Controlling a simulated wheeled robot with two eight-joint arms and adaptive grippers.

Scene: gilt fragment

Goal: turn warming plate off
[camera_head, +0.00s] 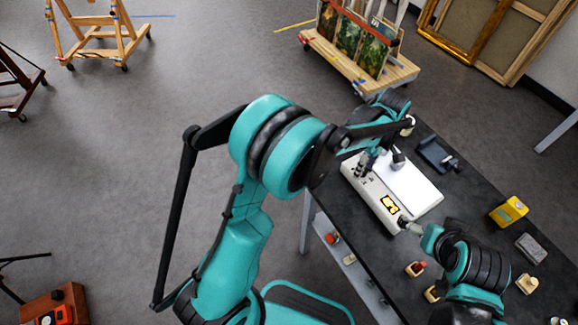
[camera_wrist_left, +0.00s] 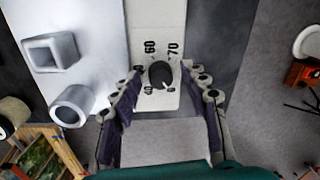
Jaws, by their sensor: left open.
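The warming plate (camera_head: 415,190) is a white slab with a raised control strip along its left side, lying on the dark table. The strip carries a lit yellow display (camera_head: 389,205). In the left wrist view a dark round knob (camera_wrist_left: 160,74) sits on the strip (camera_wrist_left: 155,22), ringed by numbers including 40, 60 and 70. I cannot read its setting for certain. My left gripper (camera_wrist_left: 163,72) is open, its fingertips on either side of the knob; contact is unclear. It also shows over the strip's far end (camera_head: 367,163). My right gripper (camera_head: 411,227) is by the strip's near end, its fingers unclear.
A square metal piece (camera_wrist_left: 40,53) and a round one (camera_wrist_left: 60,112) stand on the plate beside my left gripper. A dark tray (camera_head: 437,154), yellow box (camera_head: 508,211) and grey block (camera_head: 530,248) lie to the right. A painting cart (camera_head: 400,76) stands behind the table.

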